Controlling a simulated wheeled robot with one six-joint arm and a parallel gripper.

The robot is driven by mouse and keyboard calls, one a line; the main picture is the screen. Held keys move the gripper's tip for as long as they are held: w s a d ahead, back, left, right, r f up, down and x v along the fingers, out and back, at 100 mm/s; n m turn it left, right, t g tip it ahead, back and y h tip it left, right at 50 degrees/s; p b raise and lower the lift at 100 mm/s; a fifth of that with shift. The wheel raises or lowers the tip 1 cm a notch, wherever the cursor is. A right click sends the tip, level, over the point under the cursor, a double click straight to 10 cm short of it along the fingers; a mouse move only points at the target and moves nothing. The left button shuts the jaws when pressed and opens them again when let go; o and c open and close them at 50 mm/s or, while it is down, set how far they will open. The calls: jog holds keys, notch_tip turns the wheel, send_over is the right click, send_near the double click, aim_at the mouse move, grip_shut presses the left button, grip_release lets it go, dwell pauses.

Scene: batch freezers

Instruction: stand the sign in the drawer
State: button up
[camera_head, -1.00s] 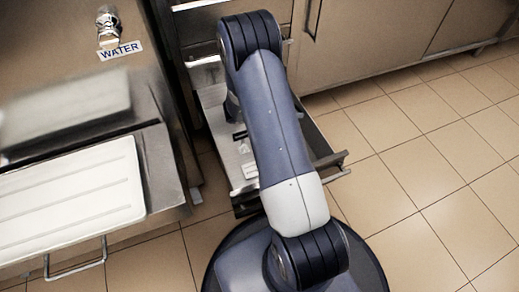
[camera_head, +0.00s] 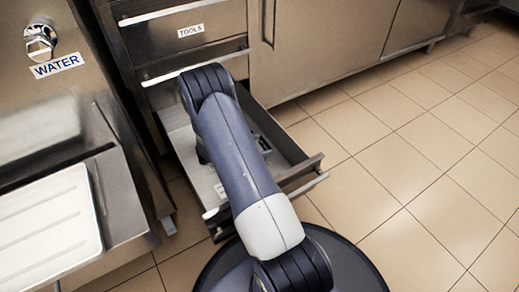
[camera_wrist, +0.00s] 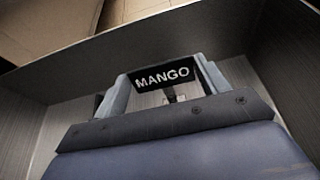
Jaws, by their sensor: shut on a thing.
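A small black sign reading MANGO (camera_wrist: 165,76) is held upright between the two grey fingers of my gripper (camera_wrist: 164,82) in the wrist view. The gripper is shut on it. The drawer's wall (camera_wrist: 100,62) rises behind the sign, and side walls show left and right, so the sign is within the drawer's outline. I cannot tell whether its foot touches the floor. In the head view the open drawer (camera_head: 303,172) stands out below the cabinet, and my arm crosses above it, hiding the gripper and the sign.
A dark item (camera_head: 262,145) and a white label (camera_head: 220,190) lie in the drawer. A closed drawer labelled TOOLS (camera_head: 191,31) is above. A counter with a WATER label (camera_head: 57,66) and a white tray (camera_head: 48,230) stands at left. Tiled floor is free at right.

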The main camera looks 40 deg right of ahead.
jog(key=shift+f, duration=0.4)
jog(key=shift+f, duration=0.2)
jog(key=o, duration=1.3)
jog(key=shift+r, duration=0.2)
jog(key=p+v, duration=0.3)
jog(key=v, duration=0.9)
jog(key=shift+p, duration=0.4)
